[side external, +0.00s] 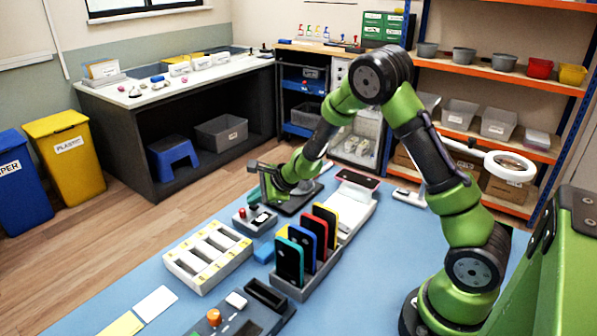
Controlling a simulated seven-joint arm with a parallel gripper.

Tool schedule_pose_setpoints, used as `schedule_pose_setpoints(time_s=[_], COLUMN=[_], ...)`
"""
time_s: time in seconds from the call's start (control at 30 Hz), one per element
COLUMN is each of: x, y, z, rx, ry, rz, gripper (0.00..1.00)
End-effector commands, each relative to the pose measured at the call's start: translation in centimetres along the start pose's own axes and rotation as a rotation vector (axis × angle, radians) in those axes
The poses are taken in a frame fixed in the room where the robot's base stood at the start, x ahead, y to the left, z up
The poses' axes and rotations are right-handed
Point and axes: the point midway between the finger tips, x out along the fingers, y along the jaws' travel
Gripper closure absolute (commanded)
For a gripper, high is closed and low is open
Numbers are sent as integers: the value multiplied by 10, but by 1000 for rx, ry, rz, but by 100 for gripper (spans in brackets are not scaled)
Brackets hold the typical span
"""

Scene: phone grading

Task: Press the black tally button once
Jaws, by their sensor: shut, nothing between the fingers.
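My gripper (264,194), at the end of the green arm, is shut and empty. It points down over the far part of the blue mat, just above and behind a small grey box (240,226). The box carries a red button (242,213) and dark parts on its top. Which dark part is the black tally button is too small to tell, and my gripper partly covers that area. I cannot tell whether the fingertips touch the box.
A white slotted tray (207,257) lies to the left, and a panel with an orange knob (214,317) is nearer. A dark flat stand (301,199) lies just right. The mat's left side (150,265) has free room.

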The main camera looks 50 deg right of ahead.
Motion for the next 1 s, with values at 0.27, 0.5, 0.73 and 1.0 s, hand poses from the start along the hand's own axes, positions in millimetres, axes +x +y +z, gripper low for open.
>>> schedule_pose_setpoints(time_s=[0.27,0.5,0.73,1.0], x=[2,2,-3,-11], y=[2,2,-2,-7], z=[-2,-2,1,7], rx=[1,1,1,1], ry=[2,2,0,1], rz=[1,1,1,1], gripper=[100,100,100,100])
